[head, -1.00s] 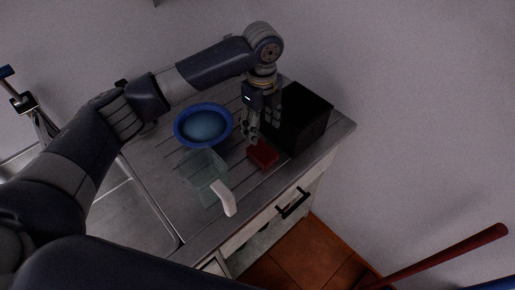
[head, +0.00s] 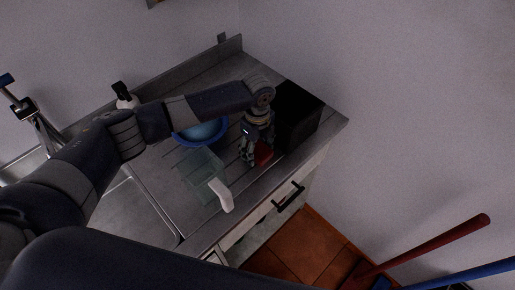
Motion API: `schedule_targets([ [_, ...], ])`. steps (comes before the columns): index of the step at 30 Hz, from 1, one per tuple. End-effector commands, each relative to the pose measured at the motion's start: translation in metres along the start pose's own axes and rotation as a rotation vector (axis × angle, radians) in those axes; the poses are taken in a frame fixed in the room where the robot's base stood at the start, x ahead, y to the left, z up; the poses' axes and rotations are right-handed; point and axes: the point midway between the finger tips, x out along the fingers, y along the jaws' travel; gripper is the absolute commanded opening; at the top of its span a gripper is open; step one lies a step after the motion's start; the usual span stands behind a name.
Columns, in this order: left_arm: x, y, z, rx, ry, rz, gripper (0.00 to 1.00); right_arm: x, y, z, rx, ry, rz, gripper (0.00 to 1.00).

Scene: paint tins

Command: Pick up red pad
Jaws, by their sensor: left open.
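The red pad (head: 264,154) lies on the grey draining counter, just in front of a black box. My left gripper (head: 247,158) points down at the pad's left side, with its fingers low over the counter. The fingers are open, and part of the pad is hidden behind the gripper. I cannot tell whether a finger touches the pad. My right gripper does not show.
The black box (head: 297,117) stands close to the right of my gripper. A blue bowl (head: 203,133) is behind left, partly under my arm. A clear container (head: 201,172) with a white handle (head: 221,195) is at left. The sink (head: 130,215) is further left.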

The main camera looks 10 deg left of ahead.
Motion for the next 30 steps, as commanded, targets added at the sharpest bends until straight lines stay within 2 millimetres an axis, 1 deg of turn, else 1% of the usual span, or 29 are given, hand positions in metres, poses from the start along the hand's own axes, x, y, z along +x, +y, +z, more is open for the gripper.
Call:
schedule_targets([
  [4, 0.0, 0.0, 0.0, 0.0, 0.0, 0.0, 0.6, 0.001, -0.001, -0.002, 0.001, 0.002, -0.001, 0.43],
  [5, 0.0, 0.0, 0.0, 0.0, 0.0, 0.0, 0.58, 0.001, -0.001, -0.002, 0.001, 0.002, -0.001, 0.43],
  [6, 0.0, 0.0, 0.0, 0.0, 0.0, 0.0, 0.49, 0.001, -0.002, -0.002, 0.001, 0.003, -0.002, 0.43],
  [8, 0.0, 0.0, 0.0, 0.0, 0.0, 0.0, 0.35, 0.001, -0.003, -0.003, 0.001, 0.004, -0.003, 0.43],
  [9, 0.0, 0.0, 0.0, -0.001, -0.001, 0.0, 0.31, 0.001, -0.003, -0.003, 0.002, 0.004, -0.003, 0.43],
  [18, 0.0, 0.0, 0.001, -0.001, -0.001, 0.0, 0.31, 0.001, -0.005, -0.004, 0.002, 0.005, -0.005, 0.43],
  [22, -0.004, -0.001, 0.001, -0.001, -0.001, -0.001, 0.31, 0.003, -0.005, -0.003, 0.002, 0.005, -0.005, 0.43],
  [26, -0.015, -0.001, 0.001, -0.002, -0.001, -0.004, 0.31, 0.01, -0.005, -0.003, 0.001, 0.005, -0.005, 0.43],
  [29, -0.031, -0.002, 0.001, -0.001, -0.001, -0.006, 0.31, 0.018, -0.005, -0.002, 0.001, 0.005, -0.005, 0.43],
  [30, -0.034, 0.002, -0.003, 0.003, 0.001, -0.001, 0.31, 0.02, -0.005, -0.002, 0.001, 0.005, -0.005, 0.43],
])
